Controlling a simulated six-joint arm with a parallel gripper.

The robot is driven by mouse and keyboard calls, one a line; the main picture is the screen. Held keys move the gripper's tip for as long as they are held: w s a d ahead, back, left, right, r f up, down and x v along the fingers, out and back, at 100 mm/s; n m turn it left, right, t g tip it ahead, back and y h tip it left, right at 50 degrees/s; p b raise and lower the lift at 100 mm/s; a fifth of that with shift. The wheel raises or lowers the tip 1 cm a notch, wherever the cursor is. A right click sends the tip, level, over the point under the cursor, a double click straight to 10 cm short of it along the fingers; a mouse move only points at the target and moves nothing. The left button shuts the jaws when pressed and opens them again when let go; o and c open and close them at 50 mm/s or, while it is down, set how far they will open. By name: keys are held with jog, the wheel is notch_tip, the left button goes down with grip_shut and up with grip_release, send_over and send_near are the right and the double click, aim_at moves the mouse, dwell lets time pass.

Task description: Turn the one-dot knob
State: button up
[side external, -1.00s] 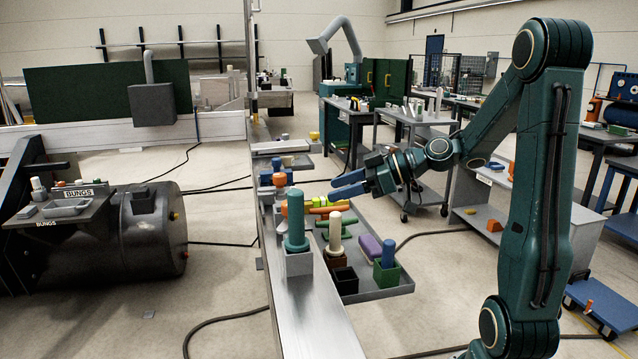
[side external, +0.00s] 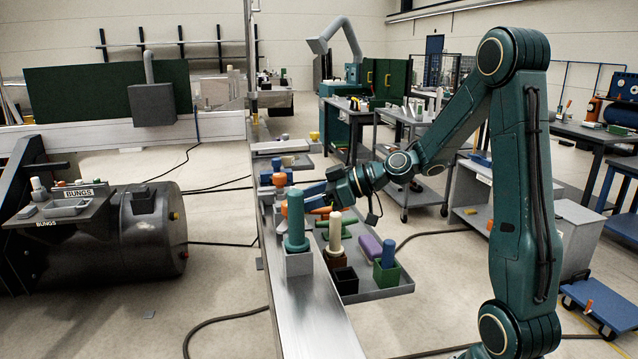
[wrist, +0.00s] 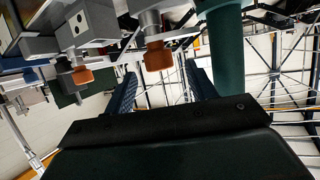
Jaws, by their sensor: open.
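Two orange knobs, on pale metal stems, show in the wrist view: a nearer knob (wrist: 158,57) and a farther knob (wrist: 82,75) to its left. I cannot make out dots on either, so I cannot tell which is the one-dot knob. In the side view, a small orange piece (side external: 279,180) sits by a blue block on the rail. My gripper (side external: 312,194) is open, with its blue fingers pointing left toward the rail, behind the green peg. In the wrist view, the nearer knob appears between the fingertips (wrist: 160,72), apart from them; nothing is held.
A tall green peg (side external: 295,218) stands on the metal rail (side external: 316,320), close to my gripper; a green cylinder (wrist: 223,50) shows beside the right finger. A grey tray (side external: 385,293) holds a cream peg (side external: 335,230), a purple block (side external: 369,246) and a blue peg (side external: 388,252).

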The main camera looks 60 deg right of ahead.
aim_at(283, 207)
jog(key=shift+x, duration=2.9)
jog(key=c, duration=1)
